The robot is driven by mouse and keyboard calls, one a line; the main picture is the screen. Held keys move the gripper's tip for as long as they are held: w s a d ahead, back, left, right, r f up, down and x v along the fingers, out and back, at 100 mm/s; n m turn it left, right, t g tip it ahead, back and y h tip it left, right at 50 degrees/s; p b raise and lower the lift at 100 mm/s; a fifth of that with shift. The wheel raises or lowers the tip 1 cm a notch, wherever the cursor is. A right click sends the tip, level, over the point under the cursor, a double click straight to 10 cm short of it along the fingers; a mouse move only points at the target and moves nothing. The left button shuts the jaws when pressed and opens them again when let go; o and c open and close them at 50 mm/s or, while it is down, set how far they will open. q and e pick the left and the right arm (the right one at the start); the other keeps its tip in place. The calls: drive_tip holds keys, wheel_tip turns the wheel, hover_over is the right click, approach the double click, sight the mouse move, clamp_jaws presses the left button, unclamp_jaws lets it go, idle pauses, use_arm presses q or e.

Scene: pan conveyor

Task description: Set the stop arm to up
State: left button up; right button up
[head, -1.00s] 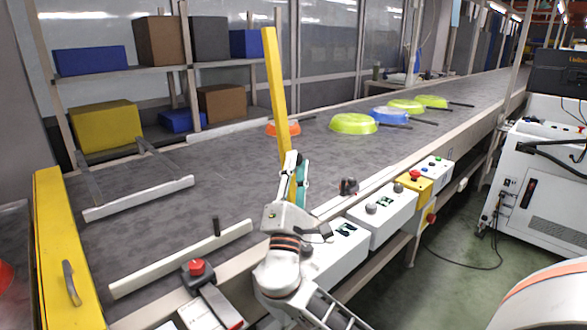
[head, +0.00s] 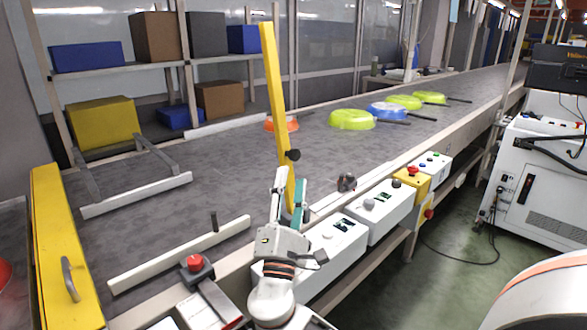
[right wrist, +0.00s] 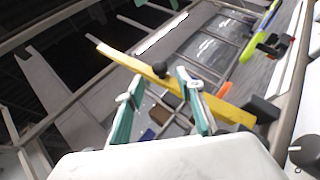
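The stop arm is a long yellow bar (head: 273,85) that stands steeply raised at the near side of the belt, its top tilted slightly left. A black knob (head: 292,155) sticks out from its lower part. My right gripper (head: 289,178) is just below the knob, in front of the bar's lower end, and partly hides it. In the right wrist view the gripper (right wrist: 160,77) has its fingers apart with nothing held between them; the yellow bar (right wrist: 120,57) crosses beyond the fingertips and the knob (right wrist: 160,69) shows between them. My left gripper is not in view.
The conveyor belt (head: 200,185) carries an orange pan (head: 284,125), green pans (head: 352,120) and a blue pan (head: 386,111). Control boxes (head: 382,205) line its near edge, with a red button (head: 195,262) at left. Shelves with boxes stand behind.

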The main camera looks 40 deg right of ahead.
drive_tip(key=v, duration=0.6)
drive_tip(key=shift+s+f, duration=0.1)
drive_tip(key=shift+f, duration=0.05)
